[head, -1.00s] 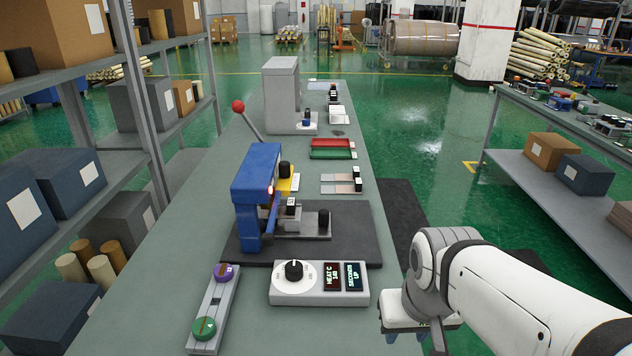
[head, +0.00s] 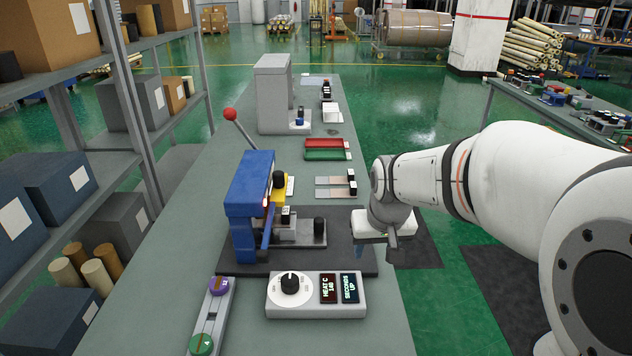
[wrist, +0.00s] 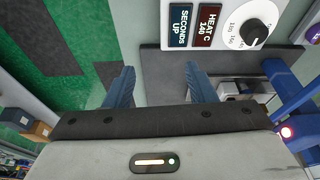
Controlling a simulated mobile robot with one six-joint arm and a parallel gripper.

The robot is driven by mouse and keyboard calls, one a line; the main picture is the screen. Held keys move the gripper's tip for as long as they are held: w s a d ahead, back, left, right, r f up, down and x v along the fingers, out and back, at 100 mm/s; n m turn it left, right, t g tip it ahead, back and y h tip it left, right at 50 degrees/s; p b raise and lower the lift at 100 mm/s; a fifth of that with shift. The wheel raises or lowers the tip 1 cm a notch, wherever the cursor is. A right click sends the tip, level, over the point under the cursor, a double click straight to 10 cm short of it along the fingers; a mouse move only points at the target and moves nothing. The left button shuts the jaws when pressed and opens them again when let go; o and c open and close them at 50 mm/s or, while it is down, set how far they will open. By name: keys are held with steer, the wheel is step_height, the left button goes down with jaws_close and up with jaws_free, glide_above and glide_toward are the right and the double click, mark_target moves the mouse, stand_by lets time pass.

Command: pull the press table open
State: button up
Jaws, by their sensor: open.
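The blue press (head: 252,195) stands on a dark mat on the bench, with a lever ending in a red ball (head: 230,114). Its press table (head: 300,233) is a low grey slide on the press's right side, with a black knob (head: 319,228) standing at its right end. My gripper (head: 390,242) is right of that knob, apart from it, over the right edge of the mat. In the wrist view my gripper (wrist: 158,85) has two blue fingers spread apart with nothing between them. The press table is partly hidden behind a finger there.
A control box (head: 316,294) with a dial and displays reading HEAT C 140 and SECONDS UP sits in front of the press. A strip with purple and green buttons (head: 212,312) lies left of it. Red and green trays (head: 327,149) lie behind. Shelving (head: 140,110) stands at left.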

steer(key=w+a+f+p, duration=0.1)
steer(key=w+a+p, duration=0.3)
steer(key=w, duration=0.9)
steer(key=n+t+p, duration=0.1)
steer(key=p, duration=0.1)
glide_above(319, 220)
steer(key=s, duration=0.3)
step_height(319, 220, down, 6)
steer(key=r, duration=0.1)
steer(key=shift+y, duration=0.3)
steer(key=x, duration=0.3)
steer(key=p+x, duration=0.1)
steer(key=x, duration=0.4)
steer(key=shift+w+d+f, duration=0.25)
jaws_close()
